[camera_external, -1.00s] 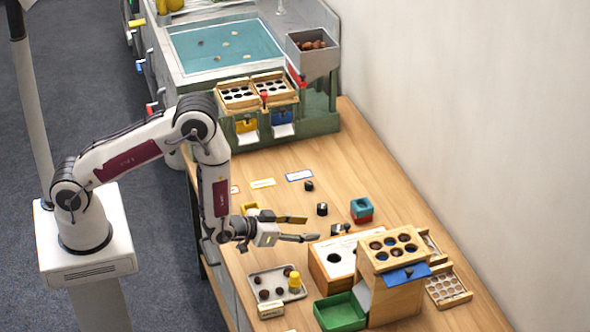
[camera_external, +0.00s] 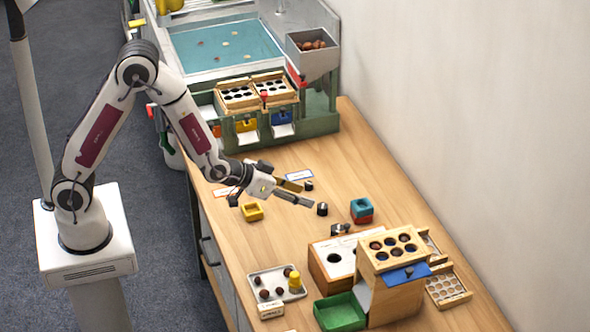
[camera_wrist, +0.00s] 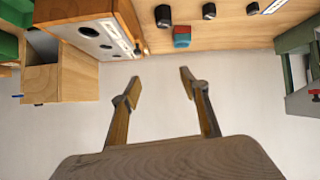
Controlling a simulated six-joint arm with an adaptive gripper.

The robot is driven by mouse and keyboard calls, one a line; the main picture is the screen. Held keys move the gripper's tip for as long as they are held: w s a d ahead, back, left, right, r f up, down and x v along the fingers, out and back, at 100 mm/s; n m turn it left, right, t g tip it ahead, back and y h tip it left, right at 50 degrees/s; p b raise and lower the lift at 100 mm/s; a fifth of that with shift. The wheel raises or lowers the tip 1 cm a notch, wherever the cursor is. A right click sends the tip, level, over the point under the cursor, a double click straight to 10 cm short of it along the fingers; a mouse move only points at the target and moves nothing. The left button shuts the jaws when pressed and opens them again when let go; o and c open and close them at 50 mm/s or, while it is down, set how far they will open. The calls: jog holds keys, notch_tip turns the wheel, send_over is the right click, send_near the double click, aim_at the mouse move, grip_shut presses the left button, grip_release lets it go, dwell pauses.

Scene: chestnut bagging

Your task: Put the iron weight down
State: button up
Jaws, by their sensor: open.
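Several small dark pieces stand on the wooden table: one at the back (camera_external: 308,186), one in the middle (camera_external: 322,209) and a dark cluster (camera_external: 340,229) by the wooden box. I cannot tell for certain which is the iron weight. In the wrist view, dark pieces show along the top, one (camera_wrist: 163,15) by the box and one (camera_wrist: 209,11) right of the red-and-blue block. My gripper (camera_external: 307,196) is open over the table, near the back and middle dark pieces in the picture. In the wrist view its fingers (camera_wrist: 160,76) are apart with nothing between them.
A box with round holes (camera_external: 320,262), a wooden stand (camera_external: 395,295), a green tray (camera_external: 340,312) and a metal tray (camera_external: 262,281) fill the front. A green sorting station (camera_external: 318,125) stands behind.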

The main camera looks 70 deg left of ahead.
jog(key=s+a+r+m+g+h, duration=0.1)
jog(key=s+a+r+g, duration=0.2)
jog(key=s+r, duration=1.15)
jog(key=s+a+r+g, duration=0.1)
jog(key=s+a, duration=0.1)
jog(key=s, duration=0.9)
jog(key=s+a+r+g+y, duration=0.1)
jog(key=s+a+r, duration=0.1)
jog(key=s, duration=0.8)
jog(key=shift+s+a+g, duration=0.3)
jog(key=shift+s+a, duration=0.1)
jog(key=shift+a, duration=0.35)
jog(key=shift+r, duration=0.1)
